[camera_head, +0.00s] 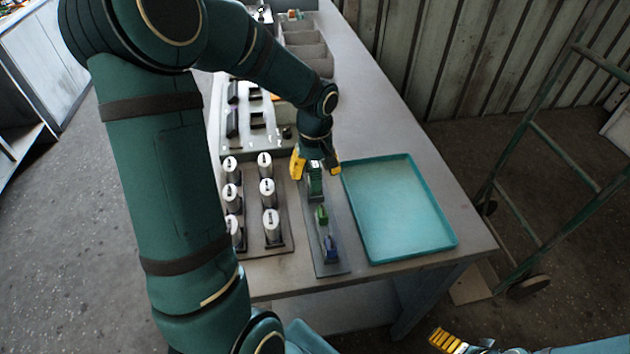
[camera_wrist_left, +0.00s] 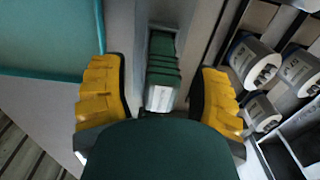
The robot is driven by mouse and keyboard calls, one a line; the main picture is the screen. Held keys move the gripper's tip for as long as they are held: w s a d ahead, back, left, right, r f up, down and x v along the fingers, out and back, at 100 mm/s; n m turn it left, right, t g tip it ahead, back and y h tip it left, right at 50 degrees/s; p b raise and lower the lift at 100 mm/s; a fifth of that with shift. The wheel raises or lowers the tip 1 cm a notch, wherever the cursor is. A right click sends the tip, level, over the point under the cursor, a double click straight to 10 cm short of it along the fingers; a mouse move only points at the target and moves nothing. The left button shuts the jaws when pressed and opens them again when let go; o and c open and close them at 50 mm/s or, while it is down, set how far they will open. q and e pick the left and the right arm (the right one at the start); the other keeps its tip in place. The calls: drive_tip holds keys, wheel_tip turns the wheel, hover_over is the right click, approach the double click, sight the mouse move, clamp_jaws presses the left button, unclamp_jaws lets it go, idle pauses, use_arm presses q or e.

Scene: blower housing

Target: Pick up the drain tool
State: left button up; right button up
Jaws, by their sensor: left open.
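My left gripper (camera_head: 315,168) is open, with its yellow fingers on either side of a dark green tool (camera_head: 315,184) on a narrow grey holder (camera_head: 334,268). The left wrist view shows this green tool (camera_wrist_left: 163,62) between the spread fingers (camera_wrist_left: 160,72), with a gap on both sides. A brighter green tool (camera_head: 321,215) and a blue tool (camera_head: 330,246) sit nearer on the same holder. I cannot tell by looks which one is the drain tool. My right gripper (camera_head: 446,340) shows partly at the bottom edge, away from the table.
An empty teal tray (camera_head: 455,240) lies right of the holder. Several white cylinders (camera_head: 271,222) stand in a rack on the left. Behind are a tray of dark parts (camera_head: 257,120) and grey bins (camera_head: 305,50).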

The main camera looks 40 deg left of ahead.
use_arm(q)
drive_tip(key=shift+f, duration=0.15)
drive_tip(key=c, duration=1)
